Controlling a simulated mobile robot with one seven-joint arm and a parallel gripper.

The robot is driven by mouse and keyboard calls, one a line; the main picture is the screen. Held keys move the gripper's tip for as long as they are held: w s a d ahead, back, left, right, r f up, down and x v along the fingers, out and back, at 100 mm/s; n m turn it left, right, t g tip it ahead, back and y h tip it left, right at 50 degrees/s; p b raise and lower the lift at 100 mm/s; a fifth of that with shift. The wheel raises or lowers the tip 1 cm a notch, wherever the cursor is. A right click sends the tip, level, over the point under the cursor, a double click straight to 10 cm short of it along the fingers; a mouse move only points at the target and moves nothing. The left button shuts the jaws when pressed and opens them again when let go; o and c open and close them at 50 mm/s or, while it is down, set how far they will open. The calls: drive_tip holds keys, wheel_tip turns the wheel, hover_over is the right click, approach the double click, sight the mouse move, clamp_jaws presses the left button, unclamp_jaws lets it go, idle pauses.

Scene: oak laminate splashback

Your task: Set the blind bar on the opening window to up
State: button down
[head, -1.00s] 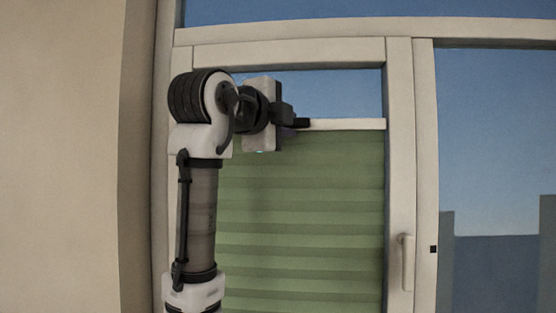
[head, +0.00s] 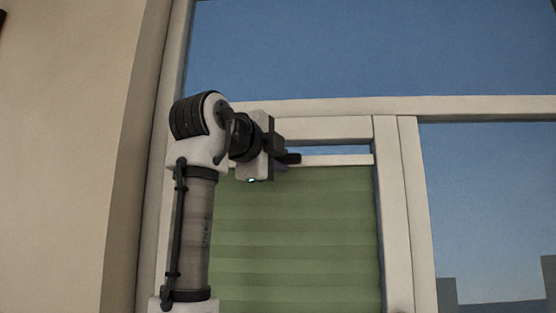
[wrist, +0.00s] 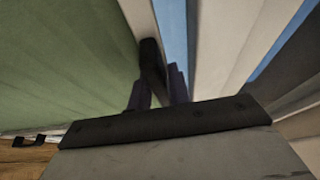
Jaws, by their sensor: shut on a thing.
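The blind bar (head: 335,159) is a pale rail along the top edge of the green pleated blind (head: 300,225). It is close below the top frame of the opening window (head: 310,128), with a narrow strip of sky between them. My gripper (head: 293,158) is shut on the bar, at the left part of its visible length. In the wrist view, the dark fingers (wrist: 156,72) meet the pale bar (wrist: 140,20) between the green blind and the blue sky. My arm hides the bar's left end, and the exact finger contact is hard to see.
A fixed upper pane (head: 370,50) is above the opening window, and another pane (head: 485,200) is to the right past the upright frame (head: 400,200). A beige wall (head: 70,150) stands at the left. A dark handle (wrist: 28,142) shows low in the wrist view.

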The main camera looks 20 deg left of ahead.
drive_tip(key=c, duration=1.5)
unclamp_jaws()
drive_tip(key=shift+s+r, duration=0.1)
drive_tip(key=shift+r, duration=0.2)
drive_tip(key=shift+c, duration=0.2)
drive_tip(key=shift+o, duration=0.7)
drive_tip(key=shift+f, duration=0.1)
drive_tip(key=s+a+b, duration=0.1)
drive_tip(key=s+b, duration=0.3)
drive_tip(key=s, duration=0.9)
drive_tip(key=shift+s+a, duration=0.3)
drive_tip(key=shift+s, duration=0.05)
